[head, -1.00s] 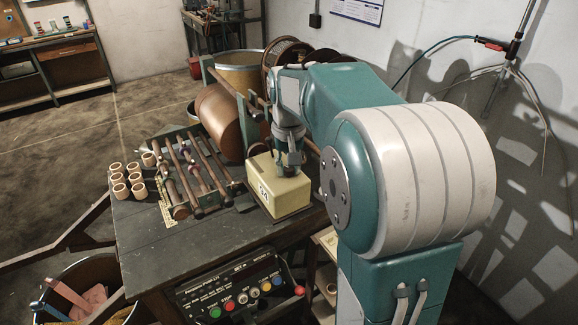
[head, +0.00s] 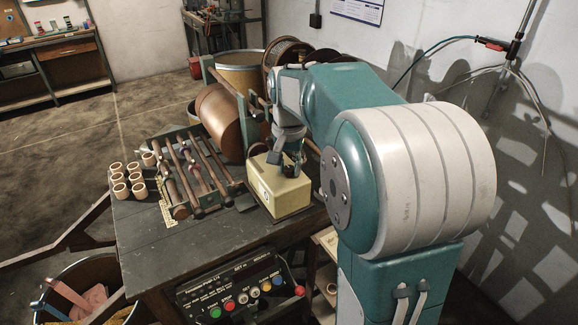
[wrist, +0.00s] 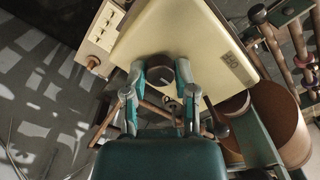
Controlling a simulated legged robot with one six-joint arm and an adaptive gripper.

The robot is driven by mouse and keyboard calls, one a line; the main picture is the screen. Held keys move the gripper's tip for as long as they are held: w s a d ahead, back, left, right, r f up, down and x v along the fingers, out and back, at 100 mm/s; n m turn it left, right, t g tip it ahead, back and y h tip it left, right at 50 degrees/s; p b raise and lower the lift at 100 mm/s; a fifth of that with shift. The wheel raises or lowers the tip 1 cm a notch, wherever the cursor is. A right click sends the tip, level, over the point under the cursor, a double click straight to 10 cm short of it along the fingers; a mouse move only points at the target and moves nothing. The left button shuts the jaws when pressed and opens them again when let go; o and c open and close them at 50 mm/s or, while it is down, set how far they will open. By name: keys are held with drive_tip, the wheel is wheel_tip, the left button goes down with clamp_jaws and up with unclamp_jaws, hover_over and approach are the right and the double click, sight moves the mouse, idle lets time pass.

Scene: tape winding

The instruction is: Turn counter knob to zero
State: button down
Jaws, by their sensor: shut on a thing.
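The counter is a cream box (head: 284,196) at the right end of the dark workbench. In the wrist view its cream face (wrist: 178,35) fills the top middle, with a small marked window (wrist: 238,68) too small to read. A dark brown round knob (wrist: 160,74) with a pale mark sits at the counter's near edge. My gripper (head: 289,165) is over the counter; in the wrist view its fingers (wrist: 162,80) are on either side of the knob and shut on it. In the head view my gripper hides the knob.
Left of the counter lies a rack of rollers (head: 195,175), with several pale tape cores (head: 127,180) beyond. A copper drum (head: 222,122) stands behind. A button panel (head: 240,293) is at the bench front. Bare bench top (head: 165,245) lies front left.

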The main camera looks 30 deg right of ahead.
sight(288, 167)
drive_tip(key=shift+w, duration=0.15)
drive_tip(key=shift+c, duration=2)
unclamp_jaws()
wheel_tip(288, 167, up, 12)
drive_tip(key=shift+f, duration=0.15)
